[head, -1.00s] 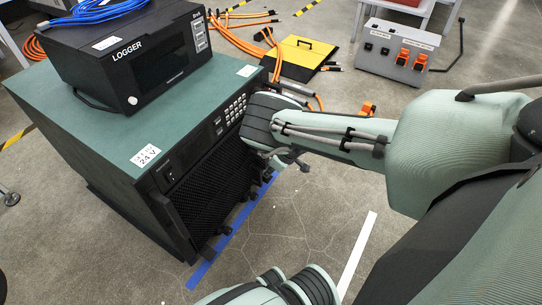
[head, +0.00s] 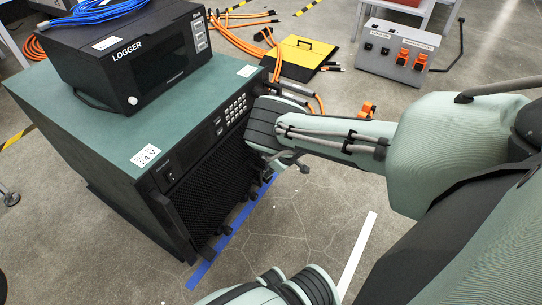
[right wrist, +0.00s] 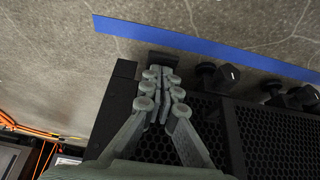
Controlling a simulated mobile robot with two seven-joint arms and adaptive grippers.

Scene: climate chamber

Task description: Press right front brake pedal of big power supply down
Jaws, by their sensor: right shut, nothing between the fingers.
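The big power supply (head: 85,130) is a cabinet with a green top and a black perforated front, standing on the floor at the left of the head view. My right gripper (head: 290,162) is low in front of its right part. In the right wrist view my right gripper (right wrist: 163,85) is shut and empty, its fingers pointing to the cabinet's lower edge. A flat black piece (right wrist: 164,58), seemingly the right front brake pedal, lies just beyond the fingertips; I cannot tell whether they touch. In the head view my arm hides that corner. My left gripper is not in view.
Dark knob-like foot parts (right wrist: 228,76) stick out along the cabinet's lower edge. Blue tape (head: 205,268) runs on the floor before it. A black logger (head: 135,60) sits on top. Orange cables (head: 235,40) and a yellow-black case (head: 300,58) lie behind. The floor in front is clear.

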